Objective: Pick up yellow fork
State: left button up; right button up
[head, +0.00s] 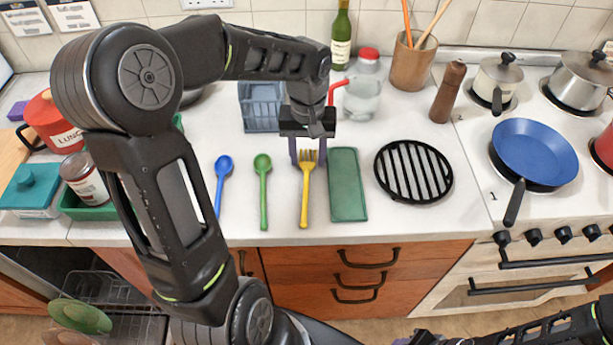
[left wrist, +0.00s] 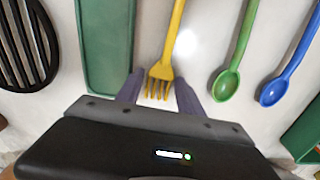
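The yellow fork (head: 306,190) lies on the white counter, tines toward the back and handle toward the front edge. In the left wrist view the fork (left wrist: 172,42) has its tines between the two fingers of my left gripper (left wrist: 160,92). In the head view the left gripper (head: 308,160) points down over the tine end. Its fingers are open, one on each side of the tines with gaps; the height above the counter is hard to tell. My right gripper (head: 425,338) is partly cut off at the bottom edge, and its fingers are not clear.
A green spoon (head: 263,185) and blue spoon (head: 222,180) lie left of the fork. A green tray (head: 347,190) lies close on its right, then a black round trivet (head: 413,170). A grey-blue basket (head: 258,118) and red-lidded jar (head: 363,95) stand behind.

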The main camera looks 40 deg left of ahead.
pick_arm(q)
grip_shut()
jog(key=shift+r, duration=0.1)
dwell(0.3)
notch_tip(320, 180, up, 10)
jog(key=shift+b, duration=0.45)
dwell(0.8)
